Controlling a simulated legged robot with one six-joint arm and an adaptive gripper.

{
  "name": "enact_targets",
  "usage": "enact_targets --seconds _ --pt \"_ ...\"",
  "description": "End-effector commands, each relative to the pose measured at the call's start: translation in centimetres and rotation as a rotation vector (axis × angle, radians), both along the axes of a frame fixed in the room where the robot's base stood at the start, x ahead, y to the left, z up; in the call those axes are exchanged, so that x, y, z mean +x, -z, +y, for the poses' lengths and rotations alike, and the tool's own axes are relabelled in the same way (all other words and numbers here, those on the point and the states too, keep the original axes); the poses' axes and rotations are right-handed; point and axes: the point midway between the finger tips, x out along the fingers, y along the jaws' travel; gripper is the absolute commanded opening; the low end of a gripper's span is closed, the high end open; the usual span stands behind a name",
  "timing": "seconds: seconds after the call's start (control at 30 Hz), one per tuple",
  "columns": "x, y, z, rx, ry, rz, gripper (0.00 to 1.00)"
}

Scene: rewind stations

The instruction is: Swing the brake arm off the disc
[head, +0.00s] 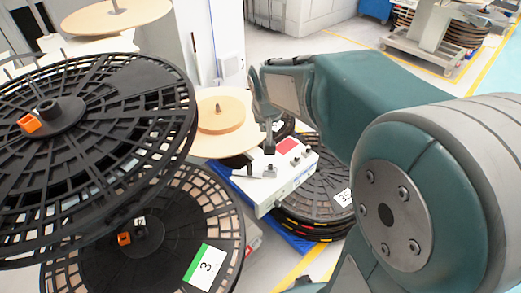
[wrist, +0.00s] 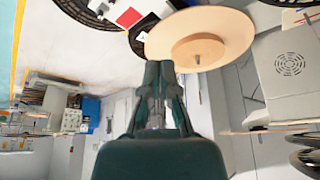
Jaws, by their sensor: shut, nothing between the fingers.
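A tan disc (head: 221,140) with a smaller round hub on top sits in the middle of the head view. The disc (wrist: 229,28) fills the upper middle of the wrist view. A pale lever-like piece (head: 257,173) lies by the disc's near edge, on the white box; I cannot tell for sure that it is the brake arm, or whether it touches the disc. My gripper (wrist: 159,66) is shut and empty, its tips overlapping the disc's edge in the wrist view. In the head view it hangs beside the disc, partly hidden by my arm.
Large black slotted reels (head: 90,95) crowd the left, the lower one labelled 3. A cart (head: 432,40) stands at the back right. Pale floor lies between.

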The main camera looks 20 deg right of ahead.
Motion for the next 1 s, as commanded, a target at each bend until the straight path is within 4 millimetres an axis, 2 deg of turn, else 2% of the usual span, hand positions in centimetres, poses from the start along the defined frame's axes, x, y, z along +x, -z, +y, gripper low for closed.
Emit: enact_targets --seconds 0.03,0.2,0.37,0.5,0.6,0.73,0.8,1.0 --pt "1.6 1.3 -0.4 0.000 0.017 0.013 0.00" --pt "6.2 5.3 -2.1 0.003 0.075 0.028 0.00" --pt "10.0 10.0 -3.7 0.009 0.128 0.044 0.00" --pt "12.8 14.7 -5.2 0.016 0.172 0.055 0.00" --pt "14.4 18.2 -6.2 0.022 0.202 0.063 0.00" --pt "15.7 21.9 -7.1 0.028 0.231 0.070 0.00" --pt "16.0 23.1 -7.4 0.031 0.241 0.071 0.00" --pt "16.4 24.6 -7.7 0.033 0.248 0.072 0.00"
